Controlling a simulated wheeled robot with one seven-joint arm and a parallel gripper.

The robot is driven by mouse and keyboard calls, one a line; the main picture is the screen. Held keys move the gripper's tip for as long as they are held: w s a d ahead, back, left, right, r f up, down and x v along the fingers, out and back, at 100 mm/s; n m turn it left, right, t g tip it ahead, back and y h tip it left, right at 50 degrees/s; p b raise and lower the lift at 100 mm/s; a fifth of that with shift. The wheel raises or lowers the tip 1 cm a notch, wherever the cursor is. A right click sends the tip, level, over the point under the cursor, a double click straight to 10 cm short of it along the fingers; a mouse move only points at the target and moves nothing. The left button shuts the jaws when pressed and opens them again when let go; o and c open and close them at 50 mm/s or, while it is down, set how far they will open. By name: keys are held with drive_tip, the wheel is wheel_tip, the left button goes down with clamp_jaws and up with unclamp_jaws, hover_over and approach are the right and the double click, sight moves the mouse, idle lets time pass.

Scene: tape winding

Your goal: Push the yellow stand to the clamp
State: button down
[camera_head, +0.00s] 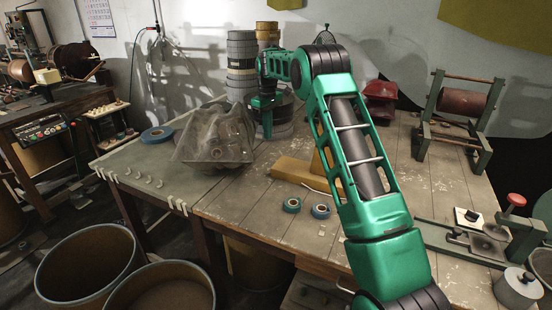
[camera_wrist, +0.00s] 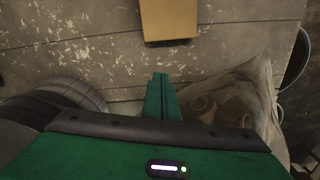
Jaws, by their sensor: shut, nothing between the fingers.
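The yellow stand (camera_head: 298,173) is on the table left of my arm, which hides part of it. Its yellow end also shows in the wrist view (camera_wrist: 168,20), just beyond my fingertips, with a gap in the picture. The clamp (camera_head: 524,238), green with a red knob, is at the table's right edge, well to the right of the stand. My gripper (camera_head: 267,131) is shut and empty, pointing down behind and left of the stand. Its fingers (camera_wrist: 161,78) are together in the wrist view. I cannot tell their exact height above the table.
A clear plastic bag (camera_head: 215,140) with rolls lies left of my gripper. Stacked tape rolls (camera_head: 242,60) stand behind. Two small tape rolls (camera_head: 320,211) lie in front of the stand. A green roller frame (camera_head: 463,108) stands back right. Tabletop between stand and clamp is partly hidden by my arm.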

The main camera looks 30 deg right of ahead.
wheel_tip(320, 180, down, 11)
drive_tip(key=shift+w+r, duration=0.1)
drive_tip(key=shift+w, duration=0.05)
drive_tip(key=shift+s+d+r, duration=0.15)
drive_tip(key=shift+s+d, duration=0.05)
drive_tip(key=shift+s, duration=0.3)
drive_tip(key=shift+s+d+r, duration=0.1)
drive_tip(key=shift+s+d, duration=0.1)
drive_tip(key=shift+s, duration=0.3)
drive_tip(key=shift+s+d+f, duration=0.1)
drive_tip(key=shift+s+d, duration=0.3)
drive_tip(key=shift+s, duration=0.3)
drive_tip(key=shift+a, duration=0.1)
